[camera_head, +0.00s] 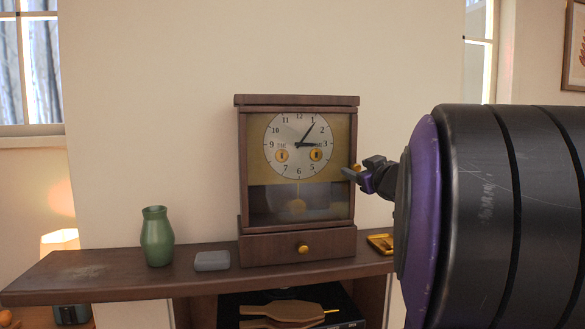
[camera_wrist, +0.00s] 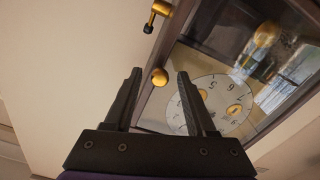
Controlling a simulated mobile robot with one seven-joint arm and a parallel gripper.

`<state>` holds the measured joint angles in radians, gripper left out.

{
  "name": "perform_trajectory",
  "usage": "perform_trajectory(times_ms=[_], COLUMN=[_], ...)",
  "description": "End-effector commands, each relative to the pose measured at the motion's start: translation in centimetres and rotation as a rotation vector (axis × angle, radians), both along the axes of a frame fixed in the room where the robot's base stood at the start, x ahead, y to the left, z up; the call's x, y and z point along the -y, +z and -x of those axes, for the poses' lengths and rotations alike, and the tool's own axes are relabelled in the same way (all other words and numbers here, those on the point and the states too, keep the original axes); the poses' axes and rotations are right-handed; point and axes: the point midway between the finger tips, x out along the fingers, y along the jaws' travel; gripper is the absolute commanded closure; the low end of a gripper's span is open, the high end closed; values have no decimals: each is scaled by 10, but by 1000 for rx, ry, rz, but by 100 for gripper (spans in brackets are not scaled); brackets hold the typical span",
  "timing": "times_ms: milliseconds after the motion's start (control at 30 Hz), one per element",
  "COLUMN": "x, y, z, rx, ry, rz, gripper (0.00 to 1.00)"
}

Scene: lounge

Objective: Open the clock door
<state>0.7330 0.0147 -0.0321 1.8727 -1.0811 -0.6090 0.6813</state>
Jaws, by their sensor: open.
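The clock (camera_head: 298,232) is a brown wooden case standing upright on a shelf. Its glass-fronted door (camera_head: 246,180) looks shut over a white dial and a pendulum. A small round brass knob (camera_wrist: 159,76) sits on the door's frame edge; it also shows at the clock's right side in the head view (camera_head: 357,167). My gripper (camera_head: 349,174) is at the right edge of the door. In the wrist view my gripper (camera_wrist: 158,76) is open, and the knob appears between its fingertips. I cannot tell the exact depth or any contact.
The wooden shelf (camera_head: 120,274) carries a green vase (camera_head: 157,236) and a small grey box (camera_head: 212,261) left of the clock. A brass tray (camera_head: 381,243) lies to its right, partly behind my arm. A brass drawer knob (camera_head: 303,248) is below the door.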

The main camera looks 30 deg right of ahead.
Motion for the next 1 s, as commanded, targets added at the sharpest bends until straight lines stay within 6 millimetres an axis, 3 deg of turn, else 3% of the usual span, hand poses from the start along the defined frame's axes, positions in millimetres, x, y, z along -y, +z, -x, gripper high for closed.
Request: perform_trajectory(times_ms=[167, 200, 500, 1000], x=[0, 0, 0, 0], y=[0, 0, 0, 0], z=[0, 0, 0, 0], rx=[0, 0, 0, 0], ry=[0, 0, 0, 0], rz=[0, 0, 0, 0], gripper=[44, 48, 100, 100])
